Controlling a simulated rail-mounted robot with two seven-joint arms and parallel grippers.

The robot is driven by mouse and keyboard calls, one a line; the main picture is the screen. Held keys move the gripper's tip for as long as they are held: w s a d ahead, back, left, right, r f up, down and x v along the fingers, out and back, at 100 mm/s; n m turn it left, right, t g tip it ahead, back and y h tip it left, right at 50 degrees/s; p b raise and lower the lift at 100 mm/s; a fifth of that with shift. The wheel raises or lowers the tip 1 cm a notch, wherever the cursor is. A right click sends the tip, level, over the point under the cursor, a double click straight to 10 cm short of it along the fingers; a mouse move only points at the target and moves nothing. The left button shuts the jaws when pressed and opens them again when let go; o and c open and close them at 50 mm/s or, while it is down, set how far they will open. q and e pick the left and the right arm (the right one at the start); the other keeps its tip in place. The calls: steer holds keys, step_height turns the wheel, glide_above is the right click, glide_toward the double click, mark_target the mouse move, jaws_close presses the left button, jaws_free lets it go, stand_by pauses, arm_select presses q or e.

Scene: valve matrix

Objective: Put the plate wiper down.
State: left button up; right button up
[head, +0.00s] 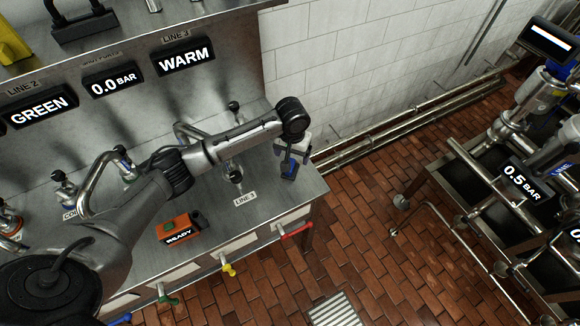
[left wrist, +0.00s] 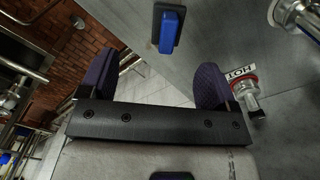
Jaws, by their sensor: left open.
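The plate wiper, a blue block on a dark base, shows in the head view (head: 288,169) at the right end of the steel counter (head: 262,212). In the left wrist view the blue and dark piece (left wrist: 168,32) appears to lie on the steel surface, beyond the fingertips. My left gripper (head: 291,157) is just above it in the head view. In the left wrist view its two purple-padded fingers (left wrist: 160,65) are wide apart with nothing between them. The exact gap between the fingers and the wiper cannot be told. My right gripper is not in view.
Coloured handles, including a red one (head: 296,230), stick out in front. A valve with a HOT label (left wrist: 244,88) is near the right finger. Brick floor lies beyond the counter.

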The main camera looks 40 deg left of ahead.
mark_target(291, 175)
arm_select(q)
steer(key=shift+n, duration=0.5)
steer(key=f, duration=0.4)
steer(key=w+a+f+b, duration=0.1)
steer(key=f, duration=0.3)
steer(key=a+f, duration=0.1)
steer(key=f, duration=0.2)
steer(key=shift+w+f+b, duration=0.15)
steer(key=shift+f+b, duration=0.25)
steer(key=shift+c, duration=0.2)
steer(key=c, duration=0.9)
steer(key=shift+c, duration=0.7)
steer(key=shift+r, duration=0.15)
